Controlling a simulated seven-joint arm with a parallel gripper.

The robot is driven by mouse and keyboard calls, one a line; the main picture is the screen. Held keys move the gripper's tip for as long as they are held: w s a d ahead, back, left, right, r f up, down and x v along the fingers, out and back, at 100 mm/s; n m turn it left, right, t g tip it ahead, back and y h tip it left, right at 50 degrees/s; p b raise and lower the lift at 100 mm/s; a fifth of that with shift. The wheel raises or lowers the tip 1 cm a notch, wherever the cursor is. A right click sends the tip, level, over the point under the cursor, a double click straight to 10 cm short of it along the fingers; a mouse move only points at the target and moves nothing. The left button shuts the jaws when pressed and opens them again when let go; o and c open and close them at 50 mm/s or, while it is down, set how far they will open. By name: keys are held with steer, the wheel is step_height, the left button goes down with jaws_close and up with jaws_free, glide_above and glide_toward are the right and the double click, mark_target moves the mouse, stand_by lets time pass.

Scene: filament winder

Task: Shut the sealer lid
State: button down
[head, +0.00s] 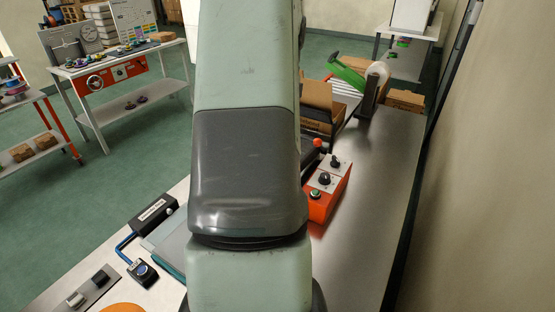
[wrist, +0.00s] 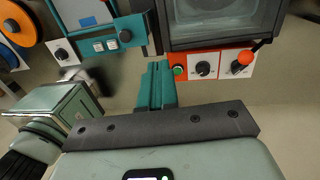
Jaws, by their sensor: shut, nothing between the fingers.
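The sealer shows in the head view as an orange-red control box (head: 328,190) with knobs and a green button. A dark part with an orange ball (head: 318,143) shows behind it, and my arm hides the rest. In the wrist view, a dark frame around a grey window (wrist: 225,20), seemingly the sealer lid, is at the top right, cut off by the picture edge. I cannot tell how far it is open. My gripper (wrist: 157,68) is shut and empty, its teal fingertips just left of the orange-red panel's green button. I cannot tell whether they touch it.
A teal device (wrist: 103,38) with a dark knob lies left of the fingertips in the wrist view. Cardboard boxes (head: 318,105) and a tape dispenser (head: 373,85) stand behind the sealer. The metal bench top (head: 375,190) is clear on the right, beside a wall.

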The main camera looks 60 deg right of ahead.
steer(key=f, duration=0.4)
steer(key=a+f, duration=0.1)
steer(key=f, duration=0.8)
steer(key=shift+a+f, duration=0.25)
steer(key=shift+f, duration=0.1)
steer(key=shift+a+f, duration=0.2)
steer(key=shift+f, duration=0.45)
steer(key=shift+a+f, duration=0.25)
steer(key=shift+f, duration=0.35)
steer(key=shift+a+f, duration=0.2)
steer(key=shift+f, duration=0.45)
step_height(320, 180, up, 15)
steer(key=shift+d, duration=0.15)
